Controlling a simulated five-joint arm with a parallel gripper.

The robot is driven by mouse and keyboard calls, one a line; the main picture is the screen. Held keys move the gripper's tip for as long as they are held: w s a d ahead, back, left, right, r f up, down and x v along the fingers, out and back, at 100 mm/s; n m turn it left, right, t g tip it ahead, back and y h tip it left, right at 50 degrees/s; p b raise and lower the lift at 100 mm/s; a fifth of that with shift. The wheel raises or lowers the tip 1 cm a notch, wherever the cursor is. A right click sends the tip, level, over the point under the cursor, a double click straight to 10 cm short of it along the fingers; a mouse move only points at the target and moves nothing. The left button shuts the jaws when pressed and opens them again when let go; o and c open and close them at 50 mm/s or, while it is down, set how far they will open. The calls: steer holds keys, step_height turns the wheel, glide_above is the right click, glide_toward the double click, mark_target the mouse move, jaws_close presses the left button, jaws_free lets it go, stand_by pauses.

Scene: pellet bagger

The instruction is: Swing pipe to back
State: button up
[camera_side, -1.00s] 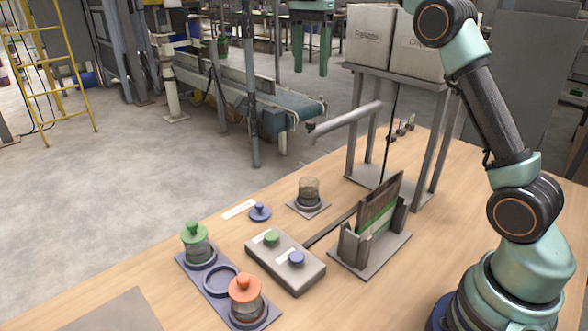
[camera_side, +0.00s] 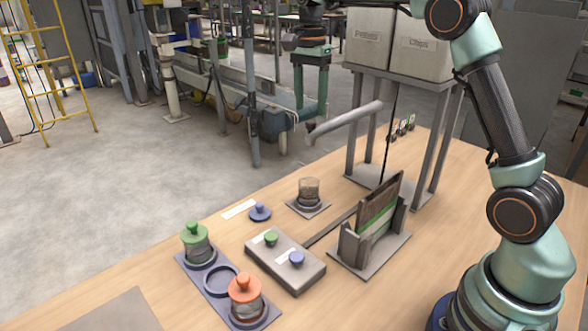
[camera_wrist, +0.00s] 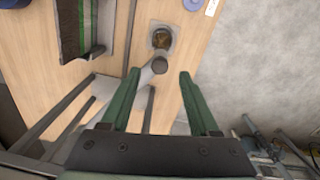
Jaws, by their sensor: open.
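The grey pipe (camera_side: 345,120) reaches out from the bin stand, its open, bent-down end to the left. In the wrist view the pipe's end (camera_wrist: 160,65) shows between my fingertips, with the pipe running down-left behind the left finger. My gripper (camera_side: 310,109) is open, fingers pointing down, its tips just above the pipe's end in the side view. It also shows open and empty in the wrist view (camera_wrist: 159,74). I cannot tell the exact gap between fingers and pipe. The open glass jar (camera_side: 309,190) with brown contents stands on a small square base below.
Two labelled bins (camera_side: 370,38) sit on the stand (camera_side: 430,165) at the right. A blue lid (camera_side: 260,212) lies near the jar.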

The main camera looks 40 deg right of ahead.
mark_target(311, 121)
steer(key=shift+f, duration=1.95)
jaws_close()
steer(key=shift+s, duration=0.1)
